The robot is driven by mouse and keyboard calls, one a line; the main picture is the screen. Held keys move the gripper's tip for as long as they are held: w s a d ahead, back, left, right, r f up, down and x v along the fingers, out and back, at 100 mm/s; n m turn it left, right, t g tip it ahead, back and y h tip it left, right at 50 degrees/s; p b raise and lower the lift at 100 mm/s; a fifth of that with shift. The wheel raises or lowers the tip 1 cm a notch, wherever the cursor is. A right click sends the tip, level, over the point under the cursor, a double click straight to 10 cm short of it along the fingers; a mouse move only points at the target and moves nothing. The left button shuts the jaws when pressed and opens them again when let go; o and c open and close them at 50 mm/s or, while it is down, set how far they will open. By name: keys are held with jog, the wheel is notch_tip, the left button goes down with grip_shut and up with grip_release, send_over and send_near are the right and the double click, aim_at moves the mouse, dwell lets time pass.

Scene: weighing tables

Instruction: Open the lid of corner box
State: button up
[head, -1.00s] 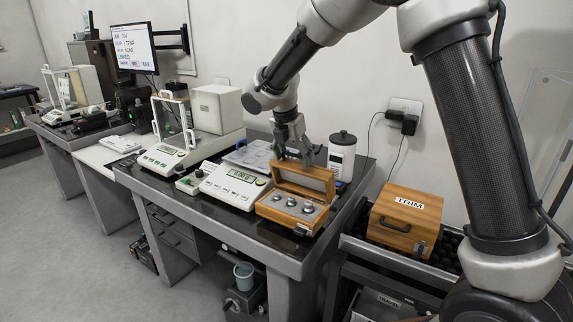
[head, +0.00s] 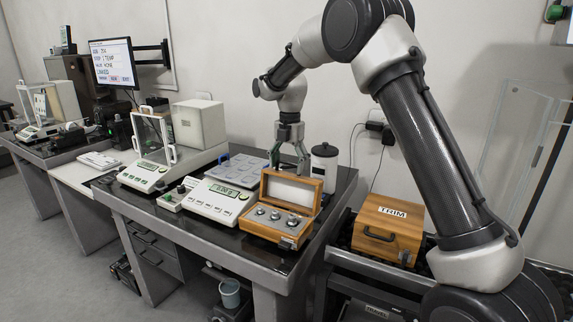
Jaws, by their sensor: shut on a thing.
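The corner box is a wooden case (head: 272,236) at the front right corner of the dark weighing table. Its lid (head: 290,191) stands up at the back, open, with its pale lining facing the front. Several metal weights (head: 275,216) sit in the grey insert, and a dark latch or handle is on the front. My gripper (head: 290,165) points down at the lid's top edge, its fingers shut on the lid. The fingertips are partly hidden behind the lid, so the exact contact is unclear.
A white balance (head: 215,201) stands close left of the box. A white jar with a black cap (head: 324,165) is close behind on the right. A grey tray (head: 238,169) lies behind the balance. A wooden TRIM box (head: 388,228) stands on the right cart.

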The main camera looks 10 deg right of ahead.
jog(key=shift+s+d+f, duration=0.2)
jog(key=shift+d, duration=0.05)
jog(key=o, duration=1.2)
jog(key=shift+w+r, duration=0.1)
jog(key=shift+r, duration=0.1)
jog(key=shift+a+r, duration=0.1)
jog(key=shift+r, duration=0.1)
jog(key=r, duration=1.1)
jog(key=shift+w+d+r, duration=0.25)
jog(key=shift+w, duration=0.05)
